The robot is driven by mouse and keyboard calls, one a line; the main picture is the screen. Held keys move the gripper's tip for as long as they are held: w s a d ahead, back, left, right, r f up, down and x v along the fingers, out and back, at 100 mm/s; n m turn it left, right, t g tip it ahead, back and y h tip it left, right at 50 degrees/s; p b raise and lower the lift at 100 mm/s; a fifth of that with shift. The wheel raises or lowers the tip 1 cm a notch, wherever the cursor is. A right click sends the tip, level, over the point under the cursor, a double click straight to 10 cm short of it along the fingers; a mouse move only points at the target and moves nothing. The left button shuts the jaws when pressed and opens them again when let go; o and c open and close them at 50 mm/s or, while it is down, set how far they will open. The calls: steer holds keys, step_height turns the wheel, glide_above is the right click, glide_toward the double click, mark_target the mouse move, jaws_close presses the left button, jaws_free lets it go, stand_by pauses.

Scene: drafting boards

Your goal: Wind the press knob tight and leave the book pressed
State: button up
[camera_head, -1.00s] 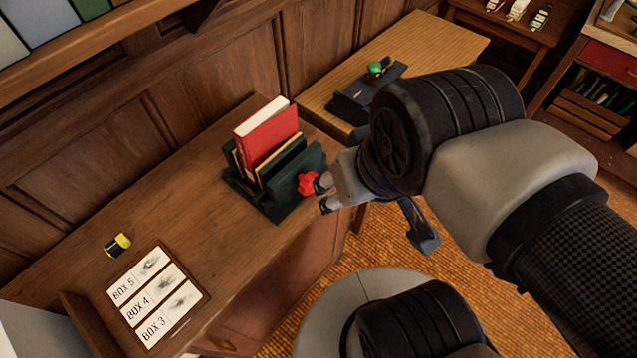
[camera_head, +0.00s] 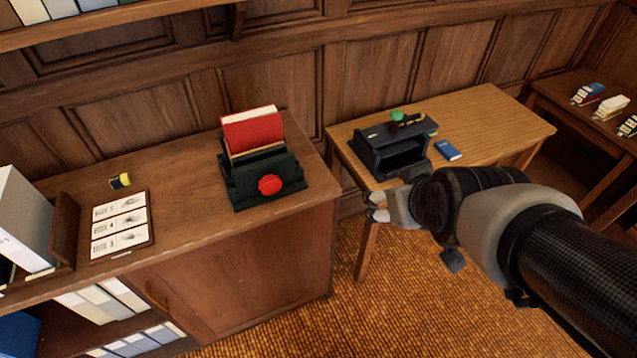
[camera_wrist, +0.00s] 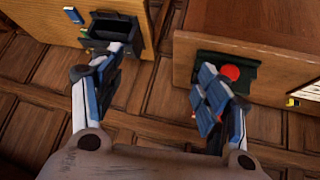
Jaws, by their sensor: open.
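A dark green press (camera_head: 243,196) with a red knob (camera_head: 269,185) on its front stands on the left wooden cabinet. A red book (camera_head: 254,133) stands upright between its plates. I cannot tell how tightly it is clamped. A black device (camera_head: 378,160) with a green knob (camera_head: 397,117) on top stands on the right table, a blue book (camera_head: 447,150) beside it. My gripper (camera_head: 376,207) is open and empty, right of the red knob and apart from it. In the wrist view the red knob (camera_wrist: 230,72) shows beyond the right finger.
The left cabinet (camera_head: 180,160) also holds a card tray (camera_head: 151,218) and a small yellow-and-black item (camera_head: 120,181). The right table (camera_head: 500,125) has bare wood at its right. A gap over the floor lies between the cabinet and the table.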

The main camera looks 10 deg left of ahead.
steer(key=w+a+f+n+t+y+b, duration=0.1)
steer(key=w+a+f+n+t+b, duration=0.15)
steer(key=w+a+f, duration=0.45)
steer(key=n+t+y+b, duration=0.45)
steer(key=n+y, duration=0.25)
steer(key=n, duration=0.2)
glide_toward(273, 190)
steer(key=p+x, duration=0.1)
steer(key=x, duration=0.9)
steer(key=shift+a, duration=0.1)
steer(key=shift+x, duration=0.8)
steer(key=shift+r, duration=0.15)
